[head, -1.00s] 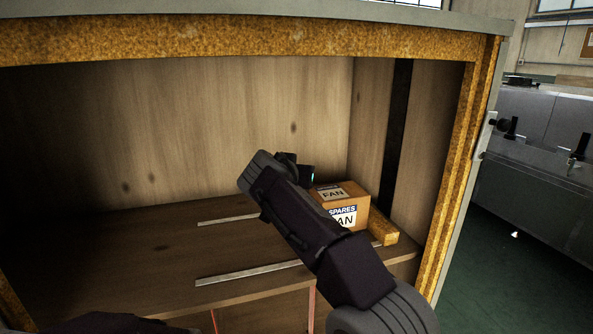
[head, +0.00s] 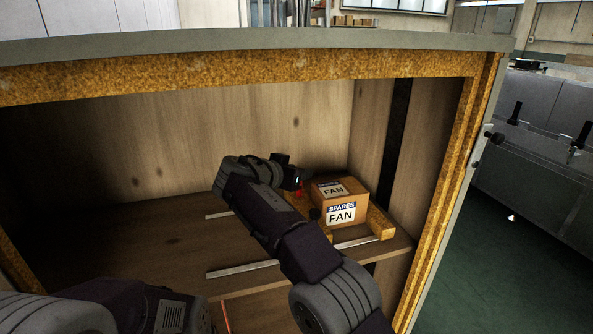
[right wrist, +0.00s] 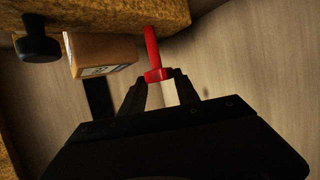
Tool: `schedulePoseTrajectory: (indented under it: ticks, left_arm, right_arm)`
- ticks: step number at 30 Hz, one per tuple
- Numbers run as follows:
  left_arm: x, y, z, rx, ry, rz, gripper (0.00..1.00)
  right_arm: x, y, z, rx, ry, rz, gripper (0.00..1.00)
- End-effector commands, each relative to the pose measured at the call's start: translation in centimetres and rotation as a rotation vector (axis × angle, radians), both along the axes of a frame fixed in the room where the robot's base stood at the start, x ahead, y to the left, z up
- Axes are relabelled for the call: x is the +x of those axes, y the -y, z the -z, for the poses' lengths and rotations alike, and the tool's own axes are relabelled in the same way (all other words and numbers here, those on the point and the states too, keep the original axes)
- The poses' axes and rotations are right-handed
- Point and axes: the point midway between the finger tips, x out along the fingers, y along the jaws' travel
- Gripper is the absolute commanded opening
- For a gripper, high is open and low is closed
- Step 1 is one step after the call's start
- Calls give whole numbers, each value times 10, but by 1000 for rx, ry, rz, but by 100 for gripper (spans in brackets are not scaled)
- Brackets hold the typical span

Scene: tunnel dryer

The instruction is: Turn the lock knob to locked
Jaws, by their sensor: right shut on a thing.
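A red T-shaped handle (right wrist: 153,58) reaches from a yellow-brown wooden piece (right wrist: 110,18) down to my right gripper (right wrist: 160,82) in the right wrist view. The gripper's dark fingers are shut on its crossbar end. In the head view the right gripper (head: 298,182) is inside the cabinet, left of the cardboard box, with a bit of red beside it. A black round knob (right wrist: 38,42) stands on the wooden piece, apart from the fingers. I cannot tell which of the two is the lock knob, nor its setting. My left gripper is out of sight.
The cardboard box (head: 343,208), marked SPARES FAN, sits between wooden rails (head: 379,222) at the shelf's right end. Metal strips (head: 243,269) lie on the shelf. The cabinet frame (head: 455,200) bounds the opening on the right. The left of the shelf is clear.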

Motion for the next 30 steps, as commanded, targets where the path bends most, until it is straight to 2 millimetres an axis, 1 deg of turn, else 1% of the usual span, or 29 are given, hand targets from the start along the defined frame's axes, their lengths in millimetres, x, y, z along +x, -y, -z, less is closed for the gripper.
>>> schedulePoseTrajectory:
  ticks: [1,2,3,5,13,16,17,24,27,30]
  left_arm:
    - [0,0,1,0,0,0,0]
    - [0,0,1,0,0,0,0]
    - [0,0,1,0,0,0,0]
    - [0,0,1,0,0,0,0]
    - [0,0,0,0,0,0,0]
    - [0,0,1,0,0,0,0]
    - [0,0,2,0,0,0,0]
    - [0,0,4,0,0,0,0]
    - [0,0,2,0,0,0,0]
    - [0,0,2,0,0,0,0]
  right_arm:
    - [-1,1,8,-4,-20,7,0]
    - [-1,1,8,-4,-20,7,0]
    - [-1,1,8,-4,-19,7,43]
    - [-1,1,8,-4,-17,6,59]
    - [-1,1,4,-1,-10,3,59]
    - [-6,-3,1,-1,-8,0,59]
    - [-9,-5,-1,0,-7,1,59]
    - [-53,-28,-21,-2,-9,1,59]
    - [-66,-34,-27,-2,-11,3,59]
    - [-73,-38,-30,-2,-11,3,59]
